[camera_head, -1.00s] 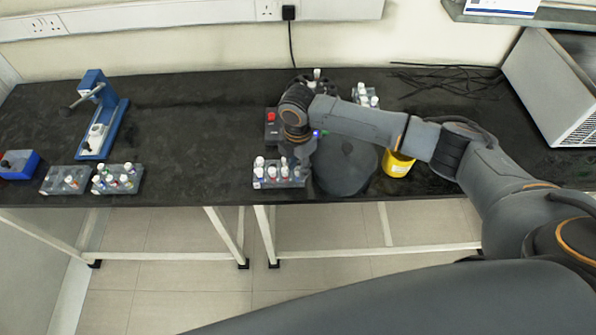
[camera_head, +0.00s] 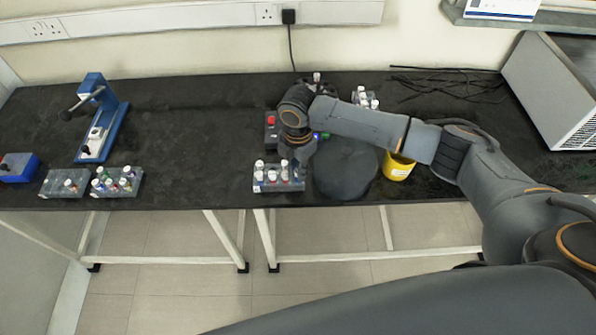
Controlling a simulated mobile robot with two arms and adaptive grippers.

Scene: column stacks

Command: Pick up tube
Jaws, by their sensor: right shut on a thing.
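A grey rack (camera_head: 262,187) with several white-capped tubes stands near the front edge of the black bench, at the picture's middle. My right gripper (camera_head: 297,172) reaches down from above at the rack's right end. It is shut on a tube (camera_head: 285,170), though the fingertips and most of that tube are small and partly hidden. I cannot tell whether the tube is clear of the rack. My left gripper is not in view.
A dark round machine (camera_head: 346,170) stands just right of the rack, with a yellow container (camera_head: 397,167) beyond it. More tube racks stand at the left (camera_head: 118,182) and behind my right arm (camera_head: 365,98). A blue press (camera_head: 103,120) stands at the far left. The bench's left-middle is clear.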

